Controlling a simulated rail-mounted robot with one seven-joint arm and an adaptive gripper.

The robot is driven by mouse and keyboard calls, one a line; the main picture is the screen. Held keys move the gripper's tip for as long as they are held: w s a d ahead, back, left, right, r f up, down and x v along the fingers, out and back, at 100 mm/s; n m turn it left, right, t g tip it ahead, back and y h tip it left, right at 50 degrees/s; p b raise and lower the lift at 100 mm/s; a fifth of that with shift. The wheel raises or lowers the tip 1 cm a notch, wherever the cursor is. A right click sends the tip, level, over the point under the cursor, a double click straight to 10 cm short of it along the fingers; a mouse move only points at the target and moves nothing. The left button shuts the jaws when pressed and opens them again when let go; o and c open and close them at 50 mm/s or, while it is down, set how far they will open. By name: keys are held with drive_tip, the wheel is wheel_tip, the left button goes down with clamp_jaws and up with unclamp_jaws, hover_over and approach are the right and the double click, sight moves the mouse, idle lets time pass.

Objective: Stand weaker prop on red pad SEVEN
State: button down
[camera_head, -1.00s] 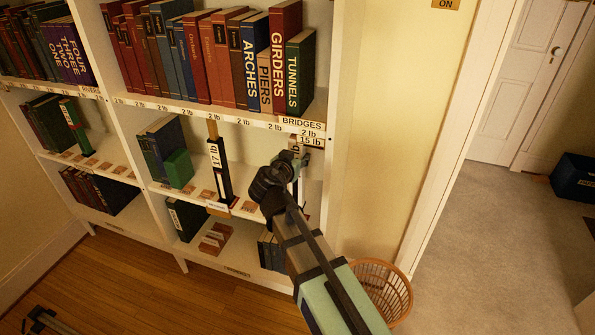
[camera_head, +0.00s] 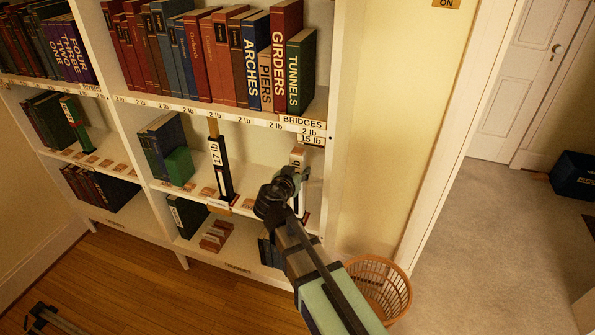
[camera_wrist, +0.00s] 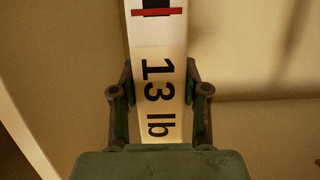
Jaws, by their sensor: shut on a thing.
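The white prop marked 13 lb (camera_wrist: 157,90) fills the middle of the wrist view, with a red band and a dark patch above its lettering. My gripper (camera_wrist: 158,92) is shut on it, one finger at each side. In the head view the white prop (camera_head: 298,158) is upright at the right end of the middle shelf, and my gripper (camera_head: 300,174) partly covers it. A small red patch (camera_head: 305,216) shows near its foot; contact there cannot be told. The black prop marked 17 lb (camera_head: 221,165) stands upright farther left. Which pad is SEVEN is not readable.
The upper shelf (camera_head: 215,113) holds a row of books and sits just above the prop. The right side wall (camera_head: 328,180) of the bookcase is close by. A wicker basket (camera_head: 385,290) is on the floor.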

drive_tip(key=shift+f, duration=0.15)
drive_tip(key=c, duration=0.6)
unclamp_jaws()
